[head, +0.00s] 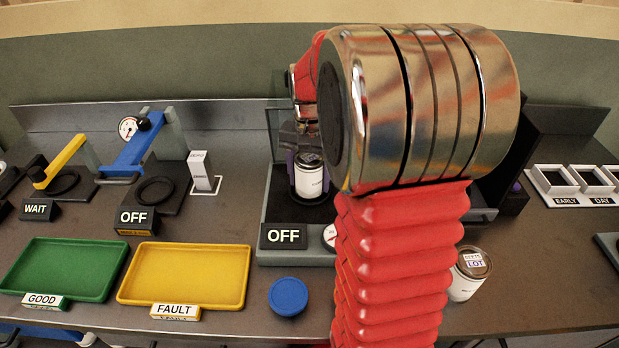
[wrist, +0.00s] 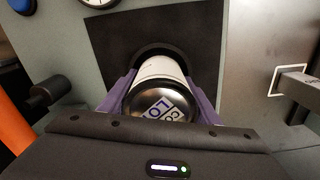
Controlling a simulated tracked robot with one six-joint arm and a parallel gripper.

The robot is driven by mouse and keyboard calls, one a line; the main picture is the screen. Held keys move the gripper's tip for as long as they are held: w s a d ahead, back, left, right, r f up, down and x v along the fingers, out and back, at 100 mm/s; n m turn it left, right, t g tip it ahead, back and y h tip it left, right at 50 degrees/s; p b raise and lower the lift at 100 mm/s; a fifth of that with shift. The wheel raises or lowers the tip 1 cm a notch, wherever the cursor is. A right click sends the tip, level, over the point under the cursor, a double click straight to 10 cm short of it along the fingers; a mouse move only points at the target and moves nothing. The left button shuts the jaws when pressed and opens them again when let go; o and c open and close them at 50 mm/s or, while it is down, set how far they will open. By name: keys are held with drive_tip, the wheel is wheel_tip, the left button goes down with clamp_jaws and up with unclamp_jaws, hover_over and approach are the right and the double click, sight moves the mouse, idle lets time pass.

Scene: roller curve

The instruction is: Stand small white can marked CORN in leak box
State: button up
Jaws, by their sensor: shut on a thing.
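A small white can (head: 310,180) with a dark lid stands roughly upright inside the grey leak box (head: 267,205), at its dark floor. In the wrist view, the can (wrist: 158,70) shows its lid, with part of a label reading "CO" and "LO"; the rest is hidden. My gripper (wrist: 162,100) is shut on the can, one purple finger on each side. The can's far end is at a dark round ring (wrist: 185,58) in a black panel. I cannot tell whether it touches the bottom. My arm covers the right part of the box in the head view.
An OFF sign (head: 283,236) and a gauge (head: 330,237) are on the box front. A blue round lid (head: 288,297) and another can (head: 470,275) stand on the bench in front. Green (head: 65,268) and yellow (head: 185,275) trays lie at left.

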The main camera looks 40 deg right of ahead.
sight(310, 157)
drive_tip(key=shift+f, duration=0.2)
idle(0.4)
drive_tip(key=o, duration=1.4)
drive_tip(key=shift+o, duration=0.8)
drive_tip(key=o, duration=0.4)
drive_tip(key=shift+o, duration=0.2)
drive_tip(key=shift+r, duration=0.1)
drive_tip(key=shift+r, duration=4.4)
